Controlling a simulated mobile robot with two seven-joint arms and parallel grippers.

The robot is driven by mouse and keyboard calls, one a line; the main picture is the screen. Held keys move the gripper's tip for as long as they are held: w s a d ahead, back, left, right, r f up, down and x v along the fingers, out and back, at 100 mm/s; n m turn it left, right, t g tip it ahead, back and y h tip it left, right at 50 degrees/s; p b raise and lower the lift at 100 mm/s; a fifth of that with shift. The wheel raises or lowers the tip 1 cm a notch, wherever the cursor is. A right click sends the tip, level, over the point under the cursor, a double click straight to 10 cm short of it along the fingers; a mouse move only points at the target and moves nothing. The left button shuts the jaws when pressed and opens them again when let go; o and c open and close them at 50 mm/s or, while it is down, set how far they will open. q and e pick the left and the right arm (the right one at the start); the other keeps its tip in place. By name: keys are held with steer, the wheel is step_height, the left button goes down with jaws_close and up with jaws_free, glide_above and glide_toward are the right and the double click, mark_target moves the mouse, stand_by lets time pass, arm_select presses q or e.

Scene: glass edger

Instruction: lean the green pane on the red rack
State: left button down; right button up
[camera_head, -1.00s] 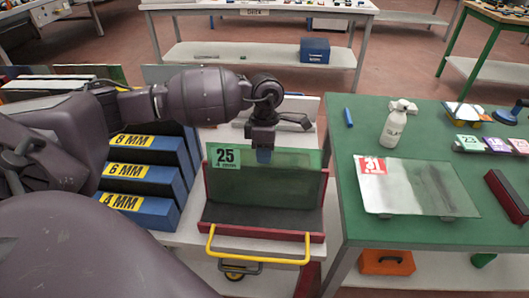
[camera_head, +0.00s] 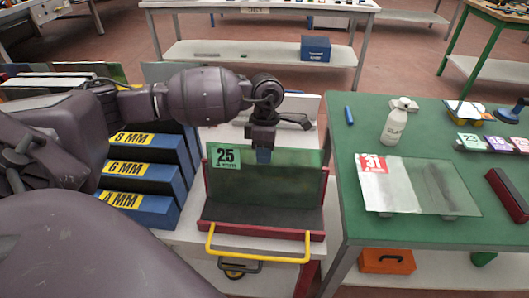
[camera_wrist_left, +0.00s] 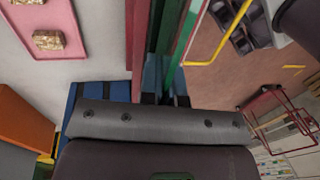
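The green pane (camera_head: 285,163), with a "25 / 4 mm" label at its upper left, stands tilted back in the red rack (camera_head: 262,230). Its lower edge is at the rack's dark base. My left gripper (camera_head: 263,154) is at the middle of the pane's top edge, with a blue finger in front of the glass. In the left wrist view the pane shows nearly edge-on as a green strip (camera_wrist_left: 184,38) running between the blue fingers (camera_wrist_left: 165,80), which look closed on it. My right gripper is not in view.
A yellow handle (camera_head: 258,257) is in front of the rack. Blue slotted racks (camera_head: 150,178) marked in MM stand left. On the green table (camera_head: 350,215) at right are a pane labelled 31 (camera_head: 418,187), a white bottle (camera_head: 396,122) and a dark red block (camera_head: 508,195).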

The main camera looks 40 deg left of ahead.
arm_select(q)
steer(key=c, duration=1.6)
jaws_free()
steer(key=shift+c, duration=0.2)
steer(key=o, duration=0.4)
steer(key=v, duration=1)
steer(key=shift+r+p, duration=0.3)
steer(key=shift+r, duration=0.1)
steer(key=shift+w, duration=0.15)
